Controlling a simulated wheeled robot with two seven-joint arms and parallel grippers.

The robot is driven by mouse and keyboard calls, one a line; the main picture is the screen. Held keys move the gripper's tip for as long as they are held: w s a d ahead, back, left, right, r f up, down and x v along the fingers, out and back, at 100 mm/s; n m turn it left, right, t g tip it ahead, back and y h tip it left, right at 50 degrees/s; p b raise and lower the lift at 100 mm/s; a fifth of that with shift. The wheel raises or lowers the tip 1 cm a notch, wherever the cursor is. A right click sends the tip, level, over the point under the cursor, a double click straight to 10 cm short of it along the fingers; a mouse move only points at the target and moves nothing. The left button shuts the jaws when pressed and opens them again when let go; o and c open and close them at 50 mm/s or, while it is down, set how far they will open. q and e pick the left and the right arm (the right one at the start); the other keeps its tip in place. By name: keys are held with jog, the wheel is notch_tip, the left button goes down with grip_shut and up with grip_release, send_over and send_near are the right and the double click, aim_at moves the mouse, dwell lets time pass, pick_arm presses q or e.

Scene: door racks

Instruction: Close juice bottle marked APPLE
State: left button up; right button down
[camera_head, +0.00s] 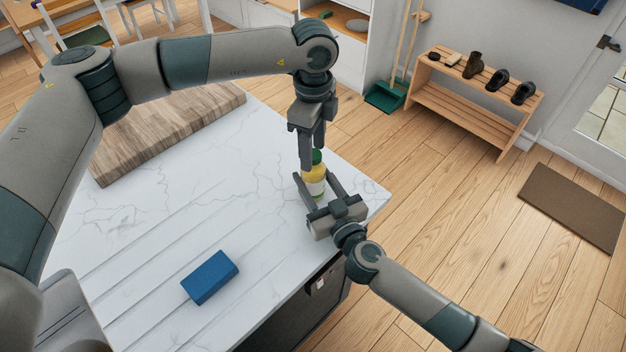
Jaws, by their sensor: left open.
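A yellow juice bottle (312,175) with a pale label stands upright near the right corner of the white counter. Its lettering is too small to read. A green cap (317,156) shows at its top; I cannot tell whether it is seated or loose. My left gripper (311,160) points down from above, open, with its fingers at the cap and partly hiding it. My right gripper (316,182) reaches in from the lower right, with one finger on either side of the bottle's body. I cannot tell whether these fingers touch the bottle.
A blue block (210,277) lies on the marble counter (150,240), whose front part has grooves. A wooden board (168,130) lies at the back left. The counter's right edge is close to the bottle. A shoe rack (470,100) and a doormat (572,207) are on the floor beyond.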

pick_arm(q)
jog(key=c, duration=1.1)
jog(key=shift+m, duration=0.3)
jog(key=shift+c, duration=0.2)
